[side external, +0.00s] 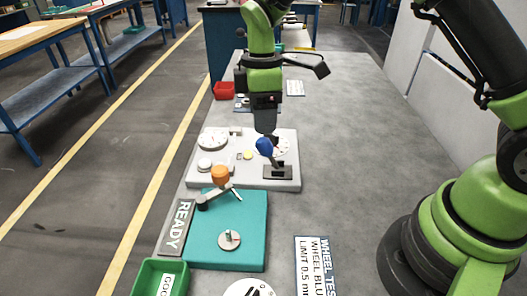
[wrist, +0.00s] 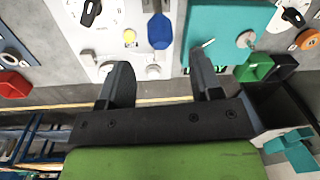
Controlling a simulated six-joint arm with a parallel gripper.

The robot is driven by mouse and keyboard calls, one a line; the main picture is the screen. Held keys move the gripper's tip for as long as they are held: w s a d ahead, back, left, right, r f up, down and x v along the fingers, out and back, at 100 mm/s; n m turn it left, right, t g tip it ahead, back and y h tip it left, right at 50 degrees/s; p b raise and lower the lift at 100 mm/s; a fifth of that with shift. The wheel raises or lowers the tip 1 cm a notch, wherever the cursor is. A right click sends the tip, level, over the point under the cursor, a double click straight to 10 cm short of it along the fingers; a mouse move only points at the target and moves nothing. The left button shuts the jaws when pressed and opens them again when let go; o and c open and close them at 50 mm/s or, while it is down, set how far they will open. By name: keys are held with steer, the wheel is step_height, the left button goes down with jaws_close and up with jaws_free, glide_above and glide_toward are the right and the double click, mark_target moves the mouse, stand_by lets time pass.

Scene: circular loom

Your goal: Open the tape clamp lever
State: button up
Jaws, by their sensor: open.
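My gripper (side external: 266,122) points down over the white panel (side external: 235,181), and in the wrist view its two fingers (wrist: 162,80) are spread apart with nothing between them. A lever with a blue handle (side external: 265,146) stands on a dark base at the panel's near right, close to the fingers. The blue handle (wrist: 160,30) shows beyond the finger gap in the wrist view. A second lever, with an orange knob (side external: 220,174) and a metal arm, stands on the teal panel (side external: 190,250). I cannot tell from the pictures which one is the tape clamp lever.
The white panel also carries dials and a yellow button (side external: 247,155). A READY plate (side external: 179,222), a green bin (side external: 160,278) and a printed sign (side external: 315,263) lie nearer the camera. A red bin (side external: 225,90) stands farther back. The bench's right side is mostly clear.

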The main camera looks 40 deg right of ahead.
mark_target(263, 153)
steer(key=f, duration=0.9)
steer(key=shift+s+a, duration=0.2)
steer(key=shift+s, duration=0.1)
steer(key=shift+c, duration=0.4)
